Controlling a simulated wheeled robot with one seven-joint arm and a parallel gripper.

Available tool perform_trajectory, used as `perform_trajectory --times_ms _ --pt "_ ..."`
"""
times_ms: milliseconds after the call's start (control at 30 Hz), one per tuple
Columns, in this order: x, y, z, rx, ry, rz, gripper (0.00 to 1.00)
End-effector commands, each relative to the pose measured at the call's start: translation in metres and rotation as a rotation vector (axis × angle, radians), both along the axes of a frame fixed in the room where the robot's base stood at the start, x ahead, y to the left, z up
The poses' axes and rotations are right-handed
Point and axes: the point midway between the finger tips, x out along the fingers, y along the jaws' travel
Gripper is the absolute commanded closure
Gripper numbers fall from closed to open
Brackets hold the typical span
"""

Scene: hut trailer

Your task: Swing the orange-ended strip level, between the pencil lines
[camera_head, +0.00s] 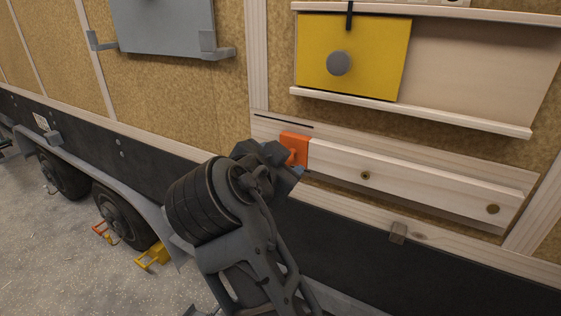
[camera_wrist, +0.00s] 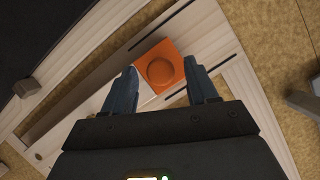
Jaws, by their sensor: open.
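A pale wooden strip (camera_head: 420,185) lies along a wooden board on the wall. Its left end carries an orange block (camera_head: 294,148), with a round orange knob in the wrist view (camera_wrist: 160,72). The upper pencil line (camera_head: 284,120) shows as a dark line above the block. In the wrist view one dark line (camera_wrist: 165,23) lies beyond the block and another (camera_wrist: 222,63) lies to its right; the block sits between them. The strip looks roughly parallel to the lines; exact level I cannot tell. My gripper (camera_head: 290,164) is open, its fingers (camera_wrist: 162,78) on either side of the block, contact unclear.
Above the strip, a yellow panel (camera_head: 378,60) with a grey knob sits between wooden rails. A small wooden block (camera_head: 398,232) sits on the ledge below. A grey panel (camera_head: 160,25) is at upper left. Trailer wheels (camera_head: 122,212) stand at lower left.

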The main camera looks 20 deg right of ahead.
Motion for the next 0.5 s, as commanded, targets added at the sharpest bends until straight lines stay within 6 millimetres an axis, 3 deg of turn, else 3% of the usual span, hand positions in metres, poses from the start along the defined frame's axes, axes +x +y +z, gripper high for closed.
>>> perform_trajectory --times_ms 500 --pt "-0.047 0.046 0.024 0.000 -0.001 0.002 0.42"
